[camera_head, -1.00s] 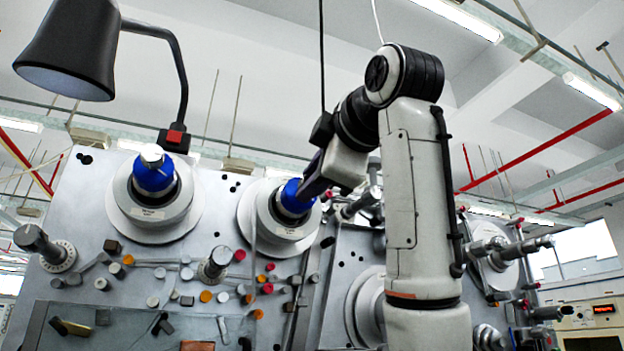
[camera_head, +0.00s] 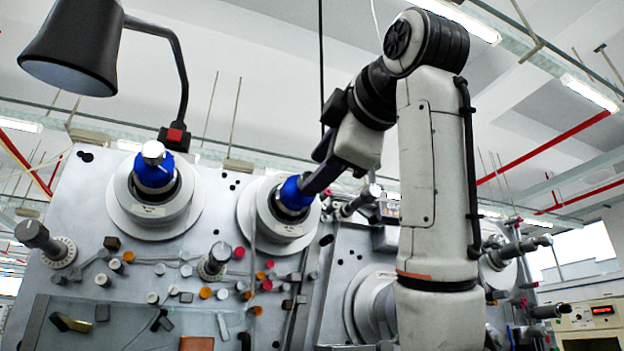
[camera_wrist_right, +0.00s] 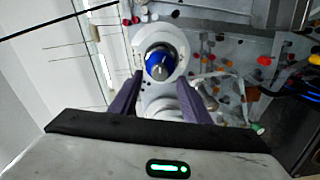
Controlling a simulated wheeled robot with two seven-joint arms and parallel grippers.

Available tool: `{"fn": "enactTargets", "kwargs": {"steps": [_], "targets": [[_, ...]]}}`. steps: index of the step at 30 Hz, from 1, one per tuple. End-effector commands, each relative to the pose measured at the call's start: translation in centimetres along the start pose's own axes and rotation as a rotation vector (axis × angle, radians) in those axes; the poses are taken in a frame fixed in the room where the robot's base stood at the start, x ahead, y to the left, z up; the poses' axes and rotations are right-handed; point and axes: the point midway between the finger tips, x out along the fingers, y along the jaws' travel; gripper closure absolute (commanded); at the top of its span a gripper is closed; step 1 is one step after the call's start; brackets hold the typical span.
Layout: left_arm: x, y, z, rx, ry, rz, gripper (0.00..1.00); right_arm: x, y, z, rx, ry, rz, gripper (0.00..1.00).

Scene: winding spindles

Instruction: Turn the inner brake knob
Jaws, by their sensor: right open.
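Two spindles with blue hubs stand on the grey machine panel (camera_head: 90,220). The left blue hub (camera_head: 153,178) carries a silver knob (camera_head: 153,152) and sits on a white disc. The right blue hub (camera_head: 293,197) sits on a similar disc, and its top is covered by my right gripper (camera_head: 305,188). In the right wrist view a blue hub (camera_wrist_right: 154,73) with a silver knob (camera_wrist_right: 158,60) shows just beyond the two dark, spread fingers. My right gripper is open, and contact with the hub cannot be told. My left gripper is out of view.
A black lamp (camera_head: 75,45) hangs over the upper left. Several small rollers and pegs stick out below the spindles, among them a larger silver post (camera_head: 214,260). More spindles stand behind my right arm.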

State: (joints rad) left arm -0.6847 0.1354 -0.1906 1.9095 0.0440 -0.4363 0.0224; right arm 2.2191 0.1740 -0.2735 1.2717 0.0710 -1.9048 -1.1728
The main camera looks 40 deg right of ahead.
Motion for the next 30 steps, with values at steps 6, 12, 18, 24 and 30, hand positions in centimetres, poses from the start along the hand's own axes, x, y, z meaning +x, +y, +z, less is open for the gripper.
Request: {"fn": "enactTargets", "kwargs": {"steps": [6, 12, 18, 24, 30], "targets": [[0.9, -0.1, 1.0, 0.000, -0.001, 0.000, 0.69, -4.5, -0.2, 0.1, 0.001, 0.002, 0.003, 0.57], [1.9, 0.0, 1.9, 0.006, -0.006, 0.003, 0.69, -6.3, -0.2, 0.1, 0.000, 0.000, 0.001, 0.57], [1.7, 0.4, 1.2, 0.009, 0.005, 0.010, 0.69, -6.6, 0.0, 0.0, 0.000, 0.000, -0.001, 0.57], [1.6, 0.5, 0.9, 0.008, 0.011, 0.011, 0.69, -6.6, 0.0, 0.0, 0.000, 0.000, -0.001, 0.57], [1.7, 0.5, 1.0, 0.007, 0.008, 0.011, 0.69, -6.6, 0.0, 0.0, 0.000, 0.000, 0.000, 0.57]]}}
